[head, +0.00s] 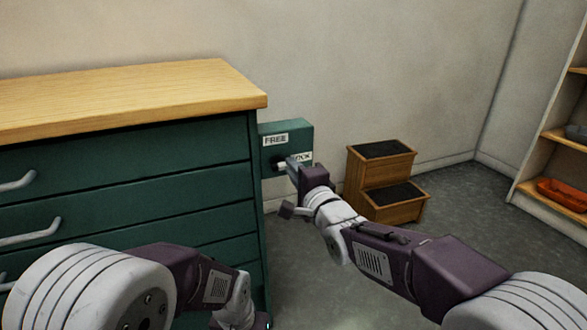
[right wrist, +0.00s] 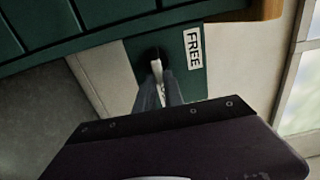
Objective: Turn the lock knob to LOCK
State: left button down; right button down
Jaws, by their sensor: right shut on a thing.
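A green lock box (head: 303,133) is mounted at the right end of the green drawer cabinet. It has a white FREE label (head: 275,140) near its top and a LOCK label (head: 304,157) lower right, partly covered by my gripper. The lock knob (head: 281,166) is on its front face, below FREE. In the right wrist view the pale knob (right wrist: 157,67) shows beside the FREE label (right wrist: 193,48). My right gripper (head: 291,164) is shut on the knob; its fingers (right wrist: 161,92) close around it. The knob's exact angle is hard to tell.
The drawer cabinet (head: 120,185) with a wooden top fills the left side. A wooden step stool (head: 386,205) stands against the wall behind my right arm. A shelf (head: 549,165) with an orange tray (head: 564,193) is at the far right. Floor between them is clear.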

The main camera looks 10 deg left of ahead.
jog(key=shift+f, duration=0.1)
dwell(0.3)
jog(key=c, duration=1.4)
grip_release()
jog(key=shift+c, duration=0.2)
jog(key=shift+d, duration=0.1)
jog(key=p+v, duration=0.3)
jog(key=v, duration=0.6)
